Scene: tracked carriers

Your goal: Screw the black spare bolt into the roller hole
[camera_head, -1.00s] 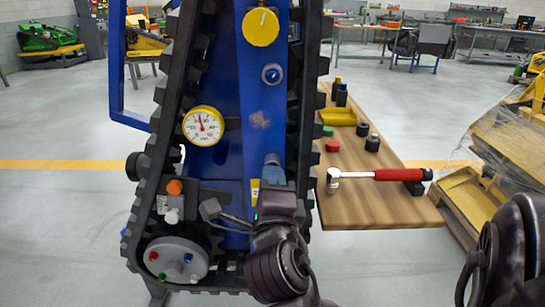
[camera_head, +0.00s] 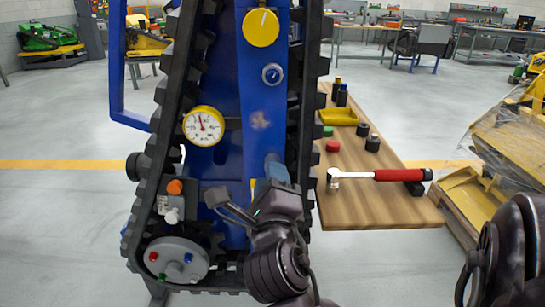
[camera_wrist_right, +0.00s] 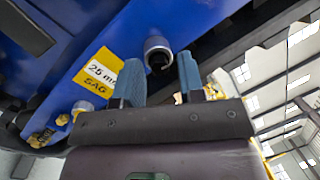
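My right gripper (camera_head: 276,166) is at the lower part of the blue track frame (camera_head: 228,150). In the right wrist view its two blue fingers (camera_wrist_right: 158,76) are apart, with nothing held between them. A grey, round, hollow-ended fitting (camera_wrist_right: 157,48) on the frame lies just beyond the fingertips, roughly in line with the gap. The grey roller (camera_head: 178,272) at the lower left carries red, green and blue bolt heads, and a light one. I cannot make out its empty hole or a black bolt for certain. My left gripper is out of view.
A wooden table (camera_head: 370,205) at right holds a red-handled ratchet (camera_head: 385,175), a yellow tray (camera_head: 339,117), dark cylinders (camera_head: 372,143) and red and green caps. A yellow "25 mm SAG" label (camera_wrist_right: 99,69) is beside the fitting. The black track (camera_head: 308,90) flanks the frame.

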